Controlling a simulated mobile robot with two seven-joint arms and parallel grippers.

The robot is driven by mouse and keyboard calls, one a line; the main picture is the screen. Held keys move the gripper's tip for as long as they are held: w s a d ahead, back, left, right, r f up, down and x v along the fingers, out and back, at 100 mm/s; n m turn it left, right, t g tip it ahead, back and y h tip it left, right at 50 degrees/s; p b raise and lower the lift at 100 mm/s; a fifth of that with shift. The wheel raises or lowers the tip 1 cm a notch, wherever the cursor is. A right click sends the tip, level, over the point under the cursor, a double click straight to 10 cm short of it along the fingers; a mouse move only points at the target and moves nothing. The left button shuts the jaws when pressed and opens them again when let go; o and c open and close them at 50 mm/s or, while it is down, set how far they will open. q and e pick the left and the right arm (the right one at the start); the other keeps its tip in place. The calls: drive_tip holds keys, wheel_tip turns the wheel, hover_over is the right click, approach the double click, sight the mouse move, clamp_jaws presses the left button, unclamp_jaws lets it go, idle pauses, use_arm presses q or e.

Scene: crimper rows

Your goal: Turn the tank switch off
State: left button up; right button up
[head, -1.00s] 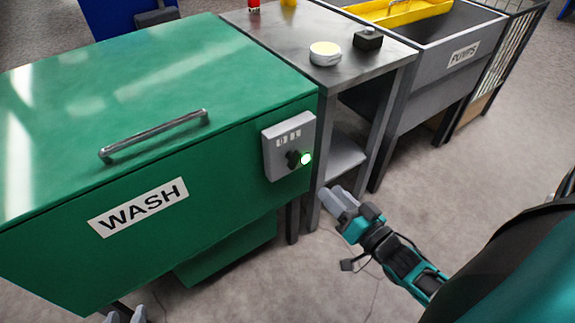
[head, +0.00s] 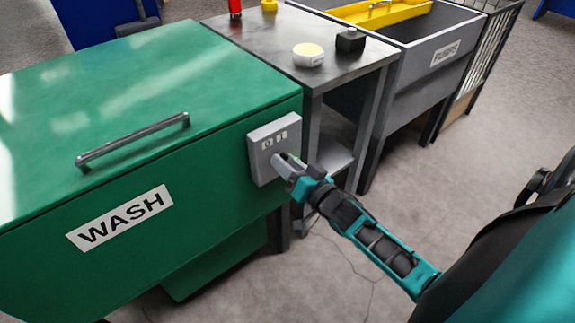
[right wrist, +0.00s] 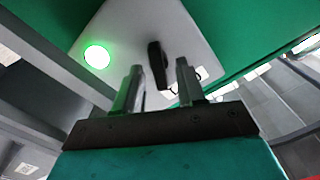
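The grey switch box (head: 262,140) sits on the front of the green wash tank (head: 130,170), near its right edge, with small labels along its top. My right gripper (head: 281,163) is at the lower part of the box and hides the knob in the head view. In the right wrist view, the black switch knob (right wrist: 158,65) stands between the two open fingers of the gripper (right wrist: 160,80), with a gap visible on each side. A round green lamp (right wrist: 96,57) on the box is lit. My left gripper is out of view.
A grey metal table (head: 330,78) stands just right of the tank, with a round white-and-yellow item (head: 308,54) and a black block (head: 350,40) on top. A grey basin (head: 425,70) is beyond. The floor at right is clear.

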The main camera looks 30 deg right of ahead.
drive_tip(key=shift+c, duration=0.2)
clamp_jaws()
drive_tip(key=shift+n, duration=0.4)
drive_tip(key=shift+a+n+p, duration=0.2)
drive_tip(key=shift+n+p, duration=0.6)
drive_tip(key=shift+n, duration=1.95)
drive_tip(key=shift+a+n+p, duration=0.15)
drive_tip(key=shift+n+p, duration=0.65)
drive_tip(key=shift+n, duration=2.25)
